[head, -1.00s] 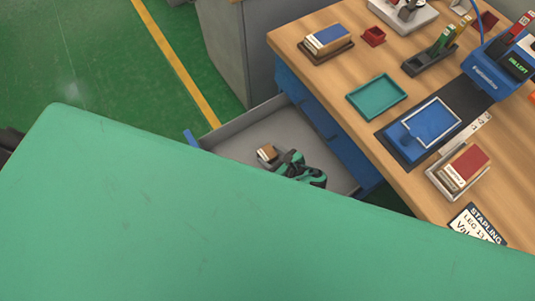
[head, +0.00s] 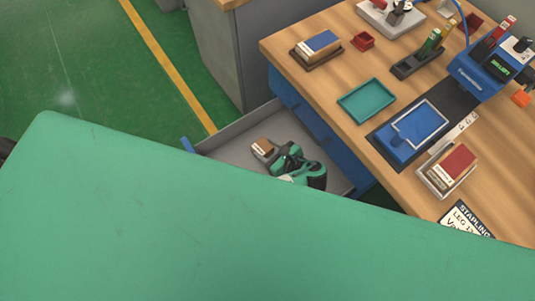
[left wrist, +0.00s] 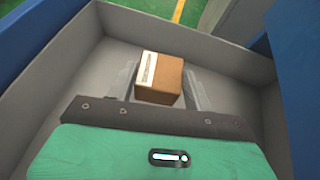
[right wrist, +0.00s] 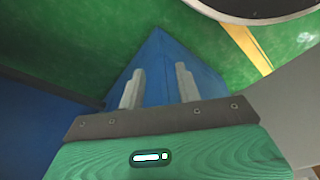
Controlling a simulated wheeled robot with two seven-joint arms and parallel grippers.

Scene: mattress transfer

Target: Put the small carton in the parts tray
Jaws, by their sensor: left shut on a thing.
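The small carton (head: 263,147) is a brown box with a white label, over the grey floor of an open drawer. It also shows in the left wrist view (left wrist: 160,80). My left gripper (head: 276,156) is shut on it, with one finger on each side. I cannot tell whether the carton touches the drawer floor. A shallow teal tray (head: 367,99), likely the parts tray, lies empty on the wooden bench, up and right of the drawer. My right gripper (right wrist: 160,85) is hidden in the head view; its fingers stand apart with nothing clearly held, above a blue surface.
The drawer (head: 230,130) has raised grey walls around the carton. The wooden bench (head: 340,75) carries a stack of cards (head: 318,45), a small red bin (head: 363,40), a blue fixture (head: 412,130) and a card holder (head: 447,170). A large green surface (head: 200,220) covers the lower view.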

